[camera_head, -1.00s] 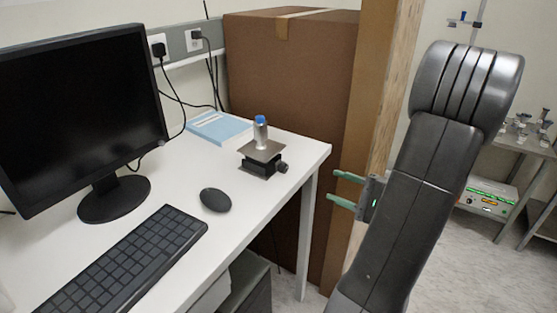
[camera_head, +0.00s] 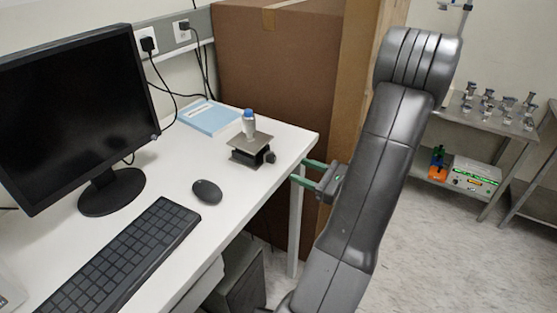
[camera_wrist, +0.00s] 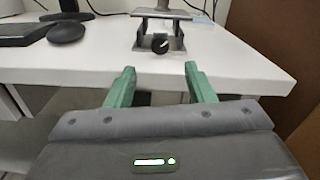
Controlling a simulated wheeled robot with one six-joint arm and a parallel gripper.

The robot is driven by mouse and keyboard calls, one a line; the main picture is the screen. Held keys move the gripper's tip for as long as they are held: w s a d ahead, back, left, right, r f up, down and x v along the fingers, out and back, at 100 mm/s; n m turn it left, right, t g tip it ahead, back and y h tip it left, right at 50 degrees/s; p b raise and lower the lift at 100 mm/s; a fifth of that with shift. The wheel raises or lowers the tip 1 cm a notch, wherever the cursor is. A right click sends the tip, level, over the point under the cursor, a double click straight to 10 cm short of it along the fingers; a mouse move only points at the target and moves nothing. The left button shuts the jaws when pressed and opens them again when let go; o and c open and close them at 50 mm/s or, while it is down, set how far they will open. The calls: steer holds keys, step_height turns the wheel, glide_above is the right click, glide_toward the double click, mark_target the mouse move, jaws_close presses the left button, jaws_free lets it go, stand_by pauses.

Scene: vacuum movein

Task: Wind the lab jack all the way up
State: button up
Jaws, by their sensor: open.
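The lab jack (camera_head: 249,150) stands on the white desk near its right end, with a metal top plate and a dark body. A small metal cylinder with a blue top (camera_head: 249,123) stands upright on the plate. The jack's black round knob (camera_head: 270,157) faces the desk's right edge; in the wrist view the knob (camera_wrist: 160,43) faces me. My gripper (camera_head: 308,173) has green fingers and is open and empty, just off the desk's right edge, apart from the knob. In the wrist view my gripper (camera_wrist: 156,82) is below the knob, its fingers spread on either side of it.
The desk (camera_head: 215,230) also holds a monitor (camera_head: 70,110), a keyboard (camera_head: 125,255), a mouse (camera_head: 207,191) and a blue book (camera_head: 210,116). A large cardboard box (camera_head: 275,60) stands behind the desk. Metal shelving with glassware (camera_head: 500,110) is at the right.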

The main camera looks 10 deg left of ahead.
mark_target(274, 160)
steer(key=p+x, duration=0.1)
steer(key=x, duration=0.7)
steer(key=shift+a, duration=0.15)
steer(key=shift+c, duration=0.4)
steer(key=c, duration=0.9)
steer(key=shift+r+m+p, duration=0.15)
steer(key=shift+m+p, duration=0.55)
steer(key=shift+p, duration=0.1)
steer(key=shift+m+p, duration=0.4)
steer(key=shift+m, duration=0.4)
steer(key=o, duration=1)
